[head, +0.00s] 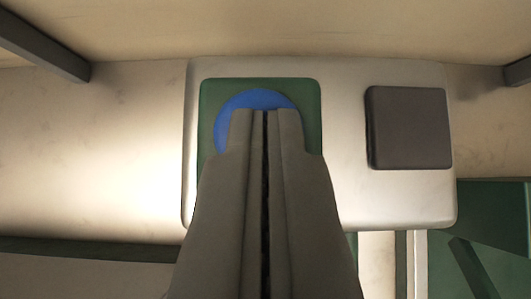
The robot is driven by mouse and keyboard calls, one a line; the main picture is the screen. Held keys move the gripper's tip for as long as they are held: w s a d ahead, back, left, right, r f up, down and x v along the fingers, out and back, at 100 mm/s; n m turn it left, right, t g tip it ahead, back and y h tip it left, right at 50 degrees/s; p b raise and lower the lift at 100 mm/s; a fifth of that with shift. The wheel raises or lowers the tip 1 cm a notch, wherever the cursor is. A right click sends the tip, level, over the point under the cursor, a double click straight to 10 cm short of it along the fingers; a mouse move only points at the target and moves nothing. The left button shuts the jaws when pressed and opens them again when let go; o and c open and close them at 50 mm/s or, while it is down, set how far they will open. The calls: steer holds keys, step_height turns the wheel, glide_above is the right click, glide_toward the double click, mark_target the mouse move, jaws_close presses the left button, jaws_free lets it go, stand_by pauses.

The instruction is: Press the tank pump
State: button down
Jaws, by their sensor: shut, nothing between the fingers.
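A white, round-cornered panel (343,200) carries a green square plate (311,92) with a round blue button (259,98) on it, likely the tank pump control. My gripper (265,113) is shut and empty, its fingertips over the blue button in the head view. The fingers hide the lower middle of the button and much of the green plate. I cannot tell whether the fingertips touch the button or hover in front of it.
A dark grey square block (410,128) sits on the panel right of the green plate. Dark bars (42,46) jut in at the upper left and upper right. A green structure (490,235) stands at the lower right. The pale surface left of the panel is clear.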

steer(key=shift+f, duration=0.35)
steer(key=shift+s+r, duration=0.1)
steer(key=v, duration=1.7)
steer(key=shift+r, duration=0.3)
steer(key=shift+s, duration=0.15)
steer(key=s+f+t, duration=0.2)
steer(key=s+f, duration=0.2)
steer(key=s, duration=0.6)
steer(key=s+f+t, duration=0.3)
steer(key=s+f, duration=0.1)
steer(key=s, duration=0.7)
steer(key=s+f+t, duration=0.3)
steer(key=s+f, duration=0.1)
steer(key=s, duration=0.7)
steer(key=shift+a, duration=0.25)
